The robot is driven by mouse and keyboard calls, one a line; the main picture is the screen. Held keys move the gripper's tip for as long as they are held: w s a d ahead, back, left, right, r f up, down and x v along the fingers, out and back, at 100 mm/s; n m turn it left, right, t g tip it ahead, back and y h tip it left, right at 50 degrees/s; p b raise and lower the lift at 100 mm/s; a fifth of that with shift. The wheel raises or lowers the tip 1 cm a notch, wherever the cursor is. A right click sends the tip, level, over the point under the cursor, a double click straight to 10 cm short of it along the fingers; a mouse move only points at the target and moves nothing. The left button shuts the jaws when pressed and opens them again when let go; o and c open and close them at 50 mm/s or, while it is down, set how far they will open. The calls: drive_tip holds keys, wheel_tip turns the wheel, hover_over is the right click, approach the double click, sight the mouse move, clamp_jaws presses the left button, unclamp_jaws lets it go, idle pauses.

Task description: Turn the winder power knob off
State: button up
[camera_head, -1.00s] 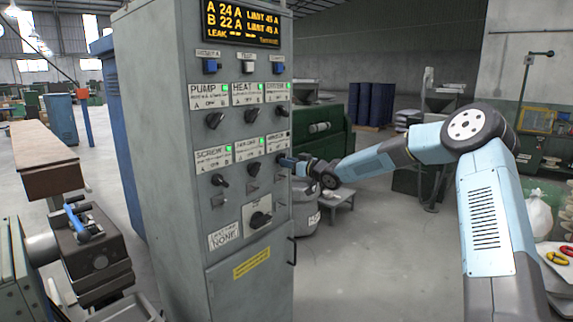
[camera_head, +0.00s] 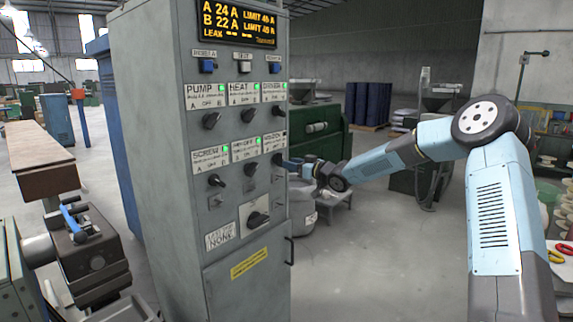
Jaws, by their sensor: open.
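The grey control cabinet (camera_head: 165,150) stands left of centre, with two rows of dark selector knobs under white labels. The winder label (camera_head: 274,141) is at the right end of the lower row; its print is small and blurred. No green lamp shows on it, while the other labels have lit green lamps. The small dark winder knob (camera_head: 278,160) is just below it; its pointing direction is too small to tell. My gripper (camera_head: 287,163) is at the cabinet's right edge, just right of this knob. It is open and appears empty; any contact cannot be told.
Left of it on the lower row are the screw knob (camera_head: 216,181) and a middle knob (camera_head: 250,169). A larger rotary switch (camera_head: 257,219) sits below. A yellow-lettered display (camera_head: 238,22) tops the cabinet. A grey drum (camera_head: 302,205) stands behind my gripper. Open floor lies right of the cabinet.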

drive_tip(key=v, duration=1)
drive_tip(key=s+d+r+m+g+h, duration=0.1)
drive_tip(key=s+d+r+m+h, duration=0.15)
drive_tip(key=s+d+h, duration=0.45)
drive_tip(key=s+d+r+m+h, duration=0.2)
drive_tip(key=s+r+h, duration=0.15)
drive_tip(key=s, duration=0.65)
drive_tip(key=s+d+r+m+g+h, duration=0.1)
drive_tip(key=s+d+r+m+h, duration=0.1)
drive_tip(key=s+d+h, duration=0.5)
drive_tip(key=s+f+m+g+y, duration=0.1)
drive_tip(key=s+m+g+y, duration=0.2)
drive_tip(key=s, duration=2.3)
drive_tip(key=shift+s+d+f+m, duration=0.25)
drive_tip(key=shift+s+f+m, duration=0.05)
drive_tip(key=shift+s+m, duration=0.15)
